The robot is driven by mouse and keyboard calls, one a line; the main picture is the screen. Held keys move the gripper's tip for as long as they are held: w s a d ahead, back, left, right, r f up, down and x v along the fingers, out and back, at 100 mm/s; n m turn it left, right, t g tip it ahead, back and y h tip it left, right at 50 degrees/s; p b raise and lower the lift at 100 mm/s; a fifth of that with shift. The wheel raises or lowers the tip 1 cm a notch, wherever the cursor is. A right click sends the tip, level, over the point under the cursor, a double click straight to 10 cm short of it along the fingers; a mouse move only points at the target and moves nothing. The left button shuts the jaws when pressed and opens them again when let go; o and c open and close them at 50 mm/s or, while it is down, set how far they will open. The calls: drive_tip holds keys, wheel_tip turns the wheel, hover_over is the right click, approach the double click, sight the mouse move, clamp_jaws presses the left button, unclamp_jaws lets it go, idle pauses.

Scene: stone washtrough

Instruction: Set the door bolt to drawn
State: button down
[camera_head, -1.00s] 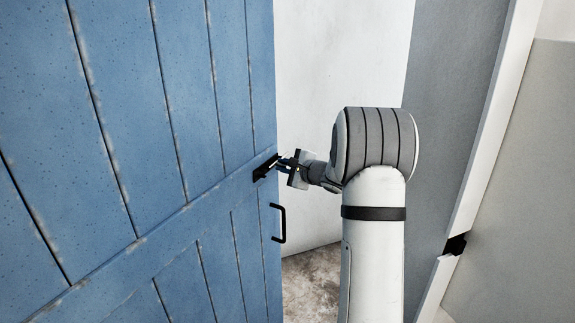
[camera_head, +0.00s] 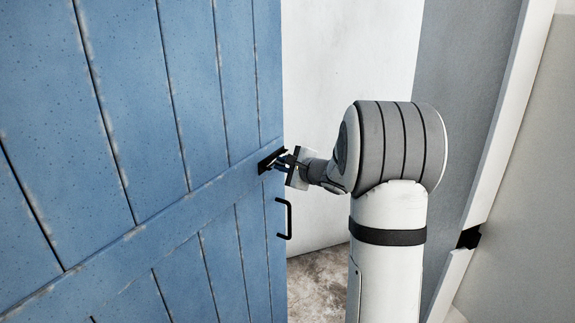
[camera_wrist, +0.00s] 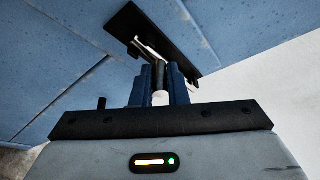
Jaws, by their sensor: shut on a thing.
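The door bolt (camera_head: 269,161) is a black plate with a pale metal rod, mounted on the blue door (camera_head: 185,110) near its free edge. In the wrist view the bolt's black plate (camera_wrist: 158,40) runs slantwise across the door, and the pale rod reaches down between my fingers. My gripper (camera_head: 284,161) is at the bolt. In the wrist view its blue fingers (camera_wrist: 160,84) are shut on the bolt's knob. The fingers hide part of the bolt, so I cannot tell exactly how far it is slid.
A black pull handle (camera_head: 284,218) sits on the door below the bolt. The door stands open, away from the white frame (camera_head: 497,120) with its black keeper (camera_head: 469,238) at right. A pale wall (camera_head: 345,70) and brown floor (camera_head: 318,280) lie beyond.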

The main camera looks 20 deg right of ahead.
drive_tip(key=c, duration=1.4)
unclamp_jaws()
drive_tip(key=shift+s+a+f, duration=0.1)
drive_tip(key=shift+a+f, duration=0.1)
drive_tip(key=shift+a, duration=0.2)
drive_tip(key=shift+c, duration=0.2)
drive_tip(key=shift+d, duration=0.1)
drive_tip(key=b+v, duration=0.2)
drive_tip(key=v, duration=0.6)
drive_tip(key=shift+a, duration=0.2)
drive_tip(key=shift+s+r, duration=0.1)
drive_tip(key=shift+r, duration=0.05)
drive_tip(key=s+a+f+n+g+y, duration=0.2)
drive_tip(key=s+a+f+n+g, duration=0.2)
drive_tip(key=s+a+n+g, duration=0.55)
drive_tip(key=s+a+f+n+h, duration=0.1)
drive_tip(key=s+f+n+h, duration=0.1)
drive_tip(key=s+n, duration=0.3)
drive_tip(key=s+a+f+n+g+h, duration=0.1)
drive_tip(key=s+n+h, duration=0.4)
drive_tip(key=s, duration=0.7)
wheel_tip(320, 180, down, 2)
drive_tip(key=shift+s+a+f+h, duration=0.15)
drive_tip(key=shift+s+a+h, duration=0.15)
drive_tip(key=shift+a, duration=0.2)
